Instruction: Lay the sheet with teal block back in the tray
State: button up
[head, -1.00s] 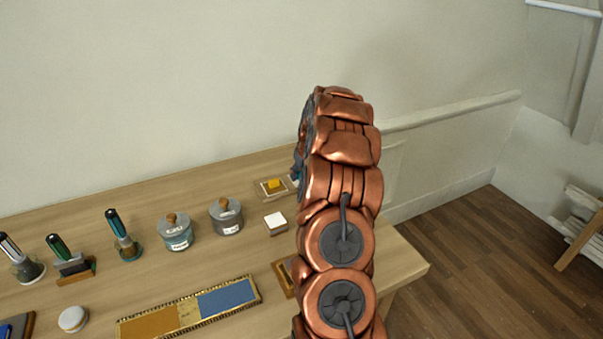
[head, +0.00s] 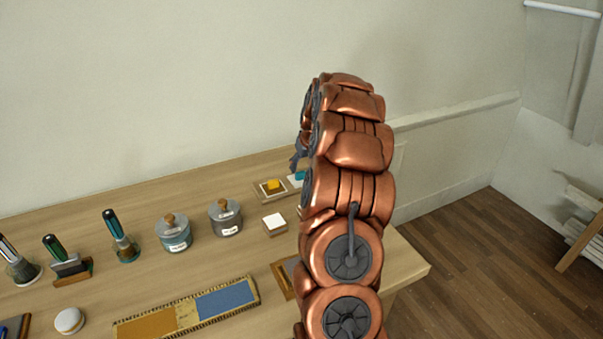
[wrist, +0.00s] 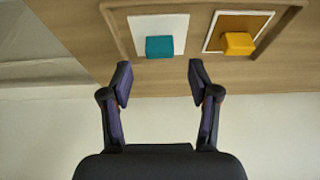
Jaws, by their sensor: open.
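The sheet with teal block is a white square sheet (wrist: 174,22) carrying a teal block (wrist: 160,46). In the wrist view it lies flat inside the wooden rim of the tray (wrist: 120,36), left of an ochre sheet with a yellow block (wrist: 238,43). My gripper (wrist: 160,83) is open and empty, its fingertips apart from the teal block. In the head view the teal block (head: 298,176) shows beside the yellow block (head: 274,185); my arm hides much of the tray there. A dark part of my gripper shows just above the teal block.
Lidded jars (head: 174,234) and (head: 226,218), a white-topped block (head: 274,222) and a patterned strip (head: 186,312) stand left of my arm. A wooden frame (head: 281,279) is partly hidden by it. The wall (head: 200,90) rises close behind the tray.

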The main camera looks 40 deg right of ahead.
jog(key=d+b+v, duration=0.1)
jog(key=v, duration=0.6)
jog(key=s+a+r+n+g+y, duration=0.1)
jog(key=s+a, duration=0.2)
jog(key=a, duration=0.7)
jog(key=s+a+r+n+g, duration=0.1)
jog(key=s+a, duration=0.1)
jog(key=a, duration=0.8)
jog(key=s+a+r+n+g+y, duration=0.1)
jog(key=s+a, duration=0.2)
jog(key=a, duration=0.7)
jog(key=s+a+f+g, duration=0.1)
jog(key=s+a, duration=0.3)
jog(key=s, duration=0.4)
jog(key=s+a+f+g, duration=0.1)
jog(key=s+a+f, duration=0.1)
jog(key=s+a, duration=0.3)
jog(key=s+a+f+g, duration=0.1)
jog(key=s+a, duration=0.3)
jog(key=s, duration=0.9)
jog(key=shift+a+f+n+h, duration=0.15)
jog(key=shift+a+n+h, duration=0.15)
jog(key=shift+n, duration=0.1)
jog(key=shift+s, duration=0.15)
